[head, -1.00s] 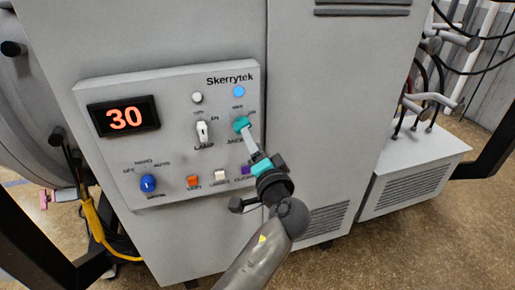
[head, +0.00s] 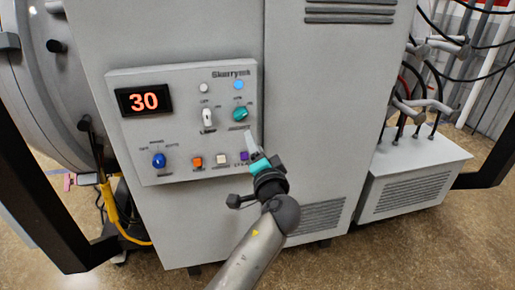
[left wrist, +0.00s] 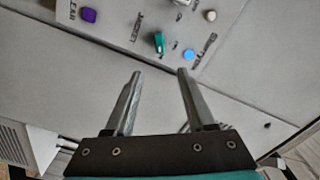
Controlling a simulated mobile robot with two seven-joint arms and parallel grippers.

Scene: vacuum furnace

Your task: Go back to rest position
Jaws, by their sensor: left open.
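My left gripper (head: 250,143) is in front of the lower right part of the control panel (head: 128,132) in the head view. In the left wrist view its two fingers (left wrist: 158,75) are apart with nothing between them. The green knob (head: 240,114) is just above the fingertips in the head view, and it also shows beyond them in the left wrist view (left wrist: 159,42). The fingers appear apart from the knob. My right gripper is not seen.
The panel has a display (head: 144,100) reading 30, a white lamp switch (head: 208,117), a blue knob (head: 158,160), an orange button (head: 197,162) and a purple button (head: 244,156). A grey cabinet with hoses (head: 415,185) stands at the right. A yellow cable (head: 111,206) hangs at the left.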

